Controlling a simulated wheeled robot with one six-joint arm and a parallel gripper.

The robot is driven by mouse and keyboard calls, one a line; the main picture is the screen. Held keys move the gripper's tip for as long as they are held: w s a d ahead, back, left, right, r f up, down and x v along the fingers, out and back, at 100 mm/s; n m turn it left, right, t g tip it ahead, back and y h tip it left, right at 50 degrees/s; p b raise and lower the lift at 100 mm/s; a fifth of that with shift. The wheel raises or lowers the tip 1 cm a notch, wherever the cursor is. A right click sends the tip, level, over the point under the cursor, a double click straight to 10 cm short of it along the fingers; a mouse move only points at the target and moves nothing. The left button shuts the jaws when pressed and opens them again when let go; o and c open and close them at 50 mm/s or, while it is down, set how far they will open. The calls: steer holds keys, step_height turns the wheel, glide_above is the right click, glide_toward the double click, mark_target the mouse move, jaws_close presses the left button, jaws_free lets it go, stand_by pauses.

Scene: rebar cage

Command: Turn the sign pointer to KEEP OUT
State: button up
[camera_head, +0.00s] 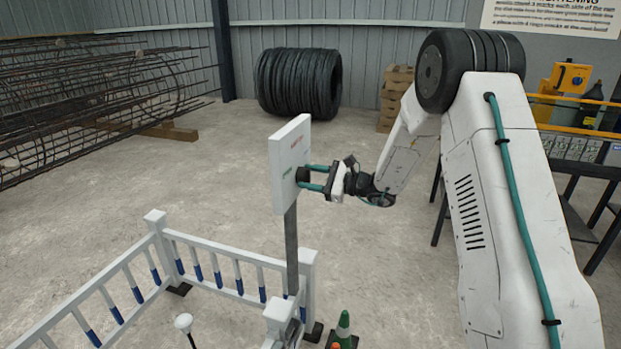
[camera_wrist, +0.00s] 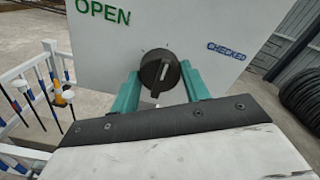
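The white sign board (camera_head: 290,160) stands upright on a grey post. Green OPEN (camera_wrist: 103,12) is at upper left and blue CHECKED (camera_wrist: 226,50) at right. A red label (camera_head: 298,141) shows near the board's top in the head view, too small to read. My gripper (camera_wrist: 160,78) is open, its teal fingers on either side of the knob; firm contact is not visible.
A white and blue barrier fence (camera_head: 225,265) and a green cone (camera_head: 343,325) stand around the post's foot. A rebar cage (camera_head: 90,100) lies at left, a dark coil (camera_head: 299,83) at the back. A bench stands at right. Floor left of the board is clear.

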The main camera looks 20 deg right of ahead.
steer(key=o, duration=0.4)
steer(key=v, duration=0.8)
